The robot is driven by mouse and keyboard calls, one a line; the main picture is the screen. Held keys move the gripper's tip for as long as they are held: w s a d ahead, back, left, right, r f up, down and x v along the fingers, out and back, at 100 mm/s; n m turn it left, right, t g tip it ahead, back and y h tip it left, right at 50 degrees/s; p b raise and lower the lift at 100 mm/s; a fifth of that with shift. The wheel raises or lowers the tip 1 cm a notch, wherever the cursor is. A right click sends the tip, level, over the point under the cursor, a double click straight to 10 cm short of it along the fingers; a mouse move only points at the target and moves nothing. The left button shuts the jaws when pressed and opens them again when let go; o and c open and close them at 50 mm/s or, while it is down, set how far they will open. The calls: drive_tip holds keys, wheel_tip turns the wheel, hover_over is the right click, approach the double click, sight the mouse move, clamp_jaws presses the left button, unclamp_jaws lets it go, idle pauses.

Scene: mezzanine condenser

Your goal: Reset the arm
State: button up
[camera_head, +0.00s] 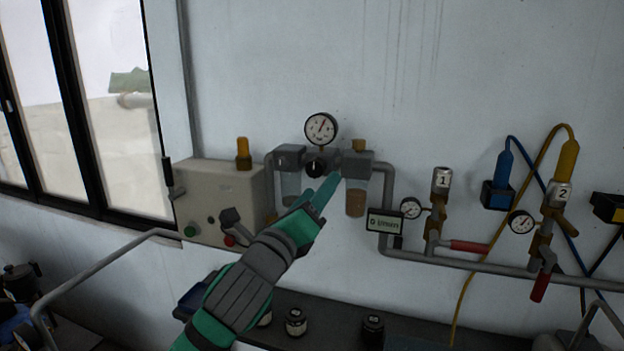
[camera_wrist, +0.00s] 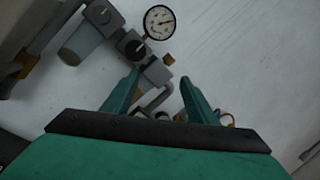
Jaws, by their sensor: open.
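My gripper (camera_head: 326,190) is green and grey, raised in front of the wall beside the filter and regulator unit. In the wrist view my gripper (camera_wrist: 158,98) shows two teal fingers spread apart with nothing between them. Behind them are the regulator's black knob (camera_head: 316,166) and a round white pressure gauge (camera_head: 321,129). The gauge also shows in the wrist view (camera_wrist: 160,22). In the head view my fingers overlap the space between the two filter bowls. I cannot tell whether they touch the unit.
A grey control box (camera_head: 218,192) with buttons and a lever is left of my gripper. A flow display (camera_head: 385,222), valves with red handles (camera_head: 470,247) and grey pipes run to the right. A dark shelf (camera_head: 335,327) with small jars lies below. A railing crosses the lower left.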

drive_tip(key=s+d+f+n+t+y, duration=0.1)
drive_tip(key=s+f+n+y, duration=0.2)
drive_tip(key=s+f+n, duration=0.55)
drive_tip(key=s+f+n+t+y, duration=0.1)
drive_tip(key=s+f+n+y, duration=0.25)
drive_tip(key=f+n, duration=0.95)
drive_tip(key=s+d+f+n+y, duration=0.1)
drive_tip(key=s+f+n+y, duration=0.2)
drive_tip(key=s+f+n, duration=0.75)
drive_tip(key=s+a+f+g, duration=0.1)
drive_tip(key=s+f+g, duration=0.1)
drive_tip(key=s+f, duration=0.7)
drive_tip(key=s+a+f+n+g, duration=0.1)
drive_tip(key=s+f+g, duration=0.2)
drive_tip(key=s+f, duration=0.6)
drive_tip(key=s, duration=0.7)
drive_tip(key=shift+s+a+f, duration=0.15)
drive_tip(key=shift+a+f, duration=0.1)
drive_tip(key=shift+a, duration=0.15)
drive_tip(key=shift+h, duration=0.25)
